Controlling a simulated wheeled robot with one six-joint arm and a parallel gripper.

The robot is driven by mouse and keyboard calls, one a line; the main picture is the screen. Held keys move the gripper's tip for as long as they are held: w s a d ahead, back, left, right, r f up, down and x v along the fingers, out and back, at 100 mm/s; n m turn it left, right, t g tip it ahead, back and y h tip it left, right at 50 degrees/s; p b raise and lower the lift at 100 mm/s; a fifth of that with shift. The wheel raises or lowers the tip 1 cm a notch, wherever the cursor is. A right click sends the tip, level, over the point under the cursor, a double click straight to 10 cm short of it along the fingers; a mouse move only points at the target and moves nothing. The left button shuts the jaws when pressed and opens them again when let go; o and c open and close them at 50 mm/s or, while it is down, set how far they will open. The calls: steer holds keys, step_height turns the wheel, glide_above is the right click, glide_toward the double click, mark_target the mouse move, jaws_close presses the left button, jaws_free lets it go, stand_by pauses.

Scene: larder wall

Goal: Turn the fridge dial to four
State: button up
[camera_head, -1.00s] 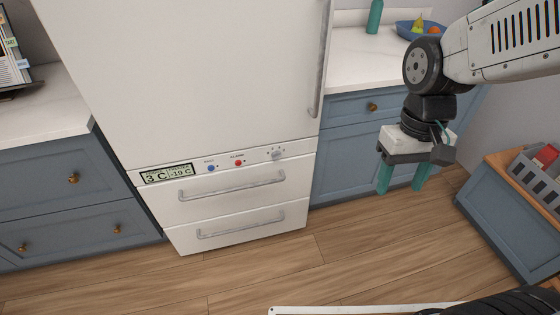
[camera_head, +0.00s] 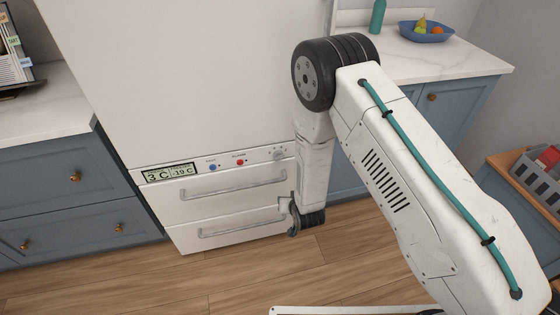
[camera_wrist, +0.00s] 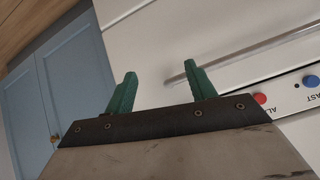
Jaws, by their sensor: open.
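The fridge dial (camera_head: 279,154) is a small pale grey knob at the right end of the white control strip, just left of my forearm in the head view. Its pointer setting is too small to read. In the wrist view the dial does not show. My gripper (camera_wrist: 160,72) has two green fingers, apart and empty, pointing towards the white fridge front in the wrist view. In the head view my wrist hangs in front of the drawers, low and right of the dial, and the fingers are hidden there. The fridge (camera_head: 180,80) has its door and drawers shut.
On the control strip are a display (camera_head: 169,173) reading 3 C and -19 C, a blue button (camera_head: 212,167) and a red button (camera_head: 240,162). Drawer handles (camera_head: 234,184) stick out below. Blue cabinets (camera_head: 75,190) flank the fridge. A crate (camera_head: 537,178) stands far right.

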step_height(320, 180, up, 2)
steer(key=w+a+t+y, duration=0.1)
steer(key=w+t, duration=0.2)
steer(key=t, duration=0.1)
steer(key=m+t+y, duration=0.1)
steer(key=t, duration=0.3)
glide_toward(279, 156)
steer(key=x, duration=0.8)
steer(key=shift+f, duration=0.3)
steer(key=shift+w, duration=0.1)
steer(key=c, duration=1)
